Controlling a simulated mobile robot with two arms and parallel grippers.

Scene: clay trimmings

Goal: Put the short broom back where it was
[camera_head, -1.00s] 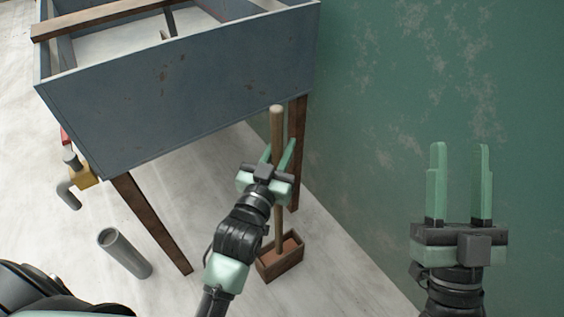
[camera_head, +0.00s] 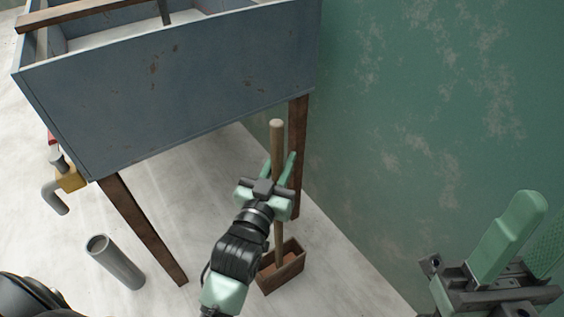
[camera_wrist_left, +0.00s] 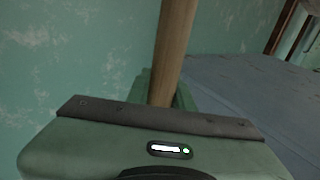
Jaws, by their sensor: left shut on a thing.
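The short broom's wooden handle (camera_head: 277,145) stands nearly upright in the head view, beside a table leg. My left gripper (camera_head: 280,165) is shut on the handle below its rounded top. The left wrist view shows the handle (camera_wrist_left: 174,45) rising between my green fingers (camera_wrist_left: 163,92). The handle's lower end goes down into a small brown wooden box (camera_head: 291,275) on the floor. The broom's head cannot be made out clearly; it seems to be inside the box. My right gripper (camera_head: 515,250) is at the lower right, turned edge-on, away from the broom; its opening cannot be judged.
A blue-grey trough table (camera_head: 165,95) on brown legs (camera_head: 143,232) stands over the broom. The green wall (camera_head: 400,130) is close on the right.

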